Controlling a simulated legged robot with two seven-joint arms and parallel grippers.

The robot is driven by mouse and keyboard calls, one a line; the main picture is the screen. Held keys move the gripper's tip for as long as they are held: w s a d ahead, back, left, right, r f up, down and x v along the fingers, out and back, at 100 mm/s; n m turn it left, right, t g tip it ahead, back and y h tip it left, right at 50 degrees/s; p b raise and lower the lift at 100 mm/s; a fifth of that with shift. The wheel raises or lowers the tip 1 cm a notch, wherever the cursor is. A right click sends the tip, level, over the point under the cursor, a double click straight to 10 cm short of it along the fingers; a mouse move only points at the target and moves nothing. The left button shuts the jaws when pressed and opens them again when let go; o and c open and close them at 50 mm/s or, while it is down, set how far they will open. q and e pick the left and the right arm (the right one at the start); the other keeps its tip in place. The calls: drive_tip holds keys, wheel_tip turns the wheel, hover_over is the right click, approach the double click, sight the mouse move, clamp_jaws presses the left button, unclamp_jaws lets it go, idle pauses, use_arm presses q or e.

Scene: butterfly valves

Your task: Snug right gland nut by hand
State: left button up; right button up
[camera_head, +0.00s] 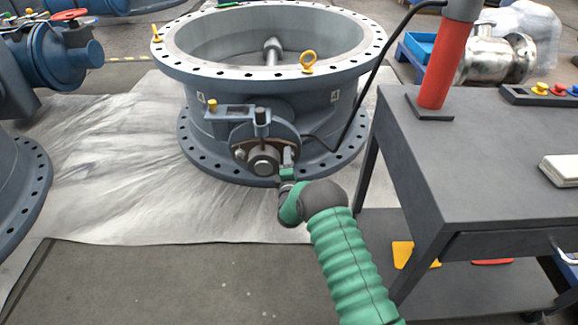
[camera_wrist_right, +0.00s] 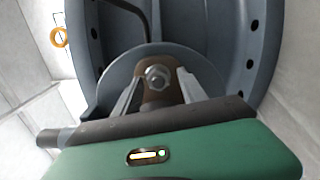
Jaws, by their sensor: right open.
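The large grey butterfly valve (camera_head: 275,105) stands on a sheet on the floor, with a round shaft end (camera_head: 264,161) facing me. In the right wrist view a silver hex nut (camera_wrist_right: 157,77) sits on a brown gland plate (camera_wrist_right: 155,97) on the valve's round boss. My right gripper (camera_wrist_right: 158,80) is open, with one finger on each side of the nut. Gaps show between the fingers and the nut; contact is not visible. In the head view my right gripper (camera_head: 288,158) is at the right side of the shaft end and hides the nut. My left gripper is out of view.
A dark workbench (camera_head: 490,150) stands close on the right, with a red post (camera_head: 443,75) and a button box (camera_head: 540,95). A black cable (camera_head: 370,80) runs down to the valve. Blue valves (camera_head: 55,50) stand at left. The sheet (camera_head: 110,160) left of the valve is clear.

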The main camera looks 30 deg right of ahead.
clamp_jaws()
idle(0.3)
drive_tip(key=shift+s+f+m+p, duration=0.1)
drive_tip(key=shift+m+p, duration=2.15)
drive_tip(key=shift+m, duration=1.15)
drive_tip(key=shift+f, duration=0.1)
drive_tip(key=shift+c, duration=0.3)
unclamp_jaws()
drive_tip(key=shift+o, duration=0.3)
